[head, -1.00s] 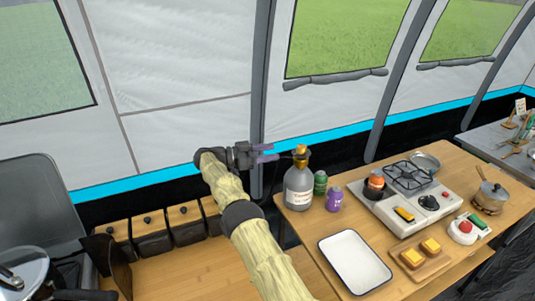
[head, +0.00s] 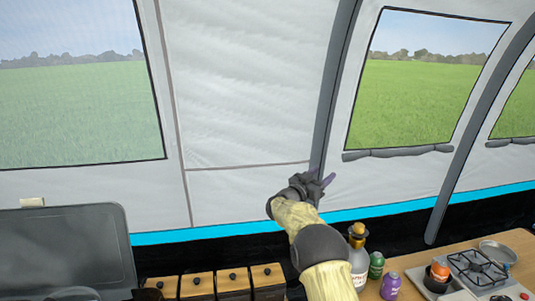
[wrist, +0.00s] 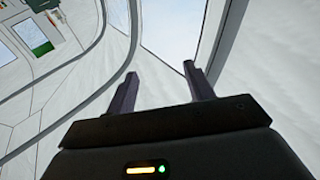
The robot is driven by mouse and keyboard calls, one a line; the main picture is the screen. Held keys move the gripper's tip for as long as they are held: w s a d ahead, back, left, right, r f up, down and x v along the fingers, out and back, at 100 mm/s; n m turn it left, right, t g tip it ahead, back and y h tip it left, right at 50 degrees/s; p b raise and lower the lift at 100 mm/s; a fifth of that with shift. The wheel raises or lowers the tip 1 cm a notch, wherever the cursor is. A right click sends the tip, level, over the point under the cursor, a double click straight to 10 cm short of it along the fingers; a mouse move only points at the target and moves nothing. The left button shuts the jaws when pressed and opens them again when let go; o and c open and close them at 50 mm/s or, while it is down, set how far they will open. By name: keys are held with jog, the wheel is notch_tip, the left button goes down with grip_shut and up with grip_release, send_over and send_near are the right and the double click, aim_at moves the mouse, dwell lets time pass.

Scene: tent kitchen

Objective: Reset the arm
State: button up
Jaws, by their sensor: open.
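My gripper (head: 324,186) is raised in front of the tent wall in the head view, above the counter and clear of everything on it. In the wrist view my gripper (wrist: 160,82) shows two dark purple fingers set wide apart with nothing between them. Behind them are the white tent wall and a window.
Wooden-topped boxes (head: 233,279) stand at the bottom. A grey lid (head: 65,250) is at the left.

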jog(key=s+a+f+n+g+y+p, duration=0.1)
jog(key=s+a+f+n+y, duration=0.15)
jog(key=s+n+y, duration=0.35)
jog(key=s+a+f+n+y+p, duration=0.1)
jog(key=s+a+n+y, duration=0.2)
jog(key=s+y, duration=0.45)
jog(key=s+f+g, duration=0.3)
jog(key=s, duration=0.8)
jog(key=s+d+f+g+y+p, duration=0.1)
jog(key=s+f+g, duration=0.2)
jog(key=s, duration=0.9)
jog(key=s+d+f+g+p, duration=0.1)
jog(key=s+f+g, duration=0.3)
jog(key=s, duration=0.7)
jog(key=shift+s+d, duration=0.25)
jog(key=shift+s, duration=0.15)
jog(key=shift+y, duration=0.25)
jog(key=shift+c, duration=0.2)
